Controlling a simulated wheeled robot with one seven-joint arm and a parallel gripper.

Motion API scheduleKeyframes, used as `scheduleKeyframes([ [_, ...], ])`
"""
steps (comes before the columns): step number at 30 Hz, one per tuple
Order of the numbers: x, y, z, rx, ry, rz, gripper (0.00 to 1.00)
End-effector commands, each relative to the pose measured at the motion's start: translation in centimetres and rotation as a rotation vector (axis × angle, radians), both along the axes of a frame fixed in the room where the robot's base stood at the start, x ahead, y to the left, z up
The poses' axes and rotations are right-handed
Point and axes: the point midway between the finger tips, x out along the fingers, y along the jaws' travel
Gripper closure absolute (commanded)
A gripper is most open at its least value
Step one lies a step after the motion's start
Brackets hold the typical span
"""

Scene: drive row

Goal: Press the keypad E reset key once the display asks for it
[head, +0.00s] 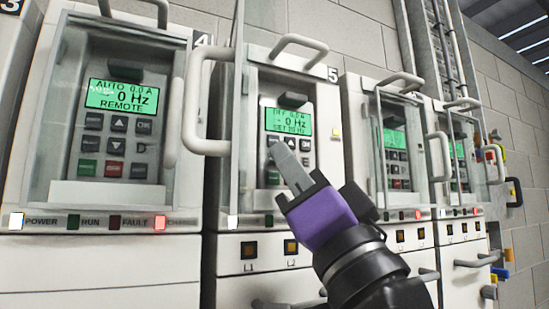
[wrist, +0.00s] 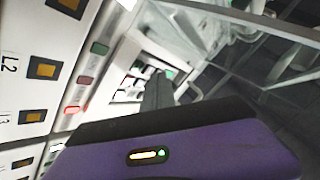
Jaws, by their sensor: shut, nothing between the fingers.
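The keypad (head: 303,144) on the drive marked 5 has a lit green display (head: 289,121), with small text reading about "- 0 Hz" in the middle; its other lines are hard to read. In the wrist view the fingers (wrist: 158,85) point at the pale keys of a keypad (wrist: 133,82).
A clear door with a thick white handle (head: 214,146) stands left of keypad 5. Drive 4 (head: 118,122) shows "AUTO 0.0 A, 0 Hz, REMOTE". More drives (head: 394,140) with handles stand to the right. A lamp row (head: 115,222) runs below the keypads.

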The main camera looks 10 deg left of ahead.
Motion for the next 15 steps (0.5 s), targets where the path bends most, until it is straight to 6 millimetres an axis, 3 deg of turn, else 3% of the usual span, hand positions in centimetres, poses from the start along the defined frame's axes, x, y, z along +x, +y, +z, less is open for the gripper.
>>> scheduleKeyframes([
  [15,-0.77,-0.57,0.01,0.000,-0.001,-0.001,1.00],
])
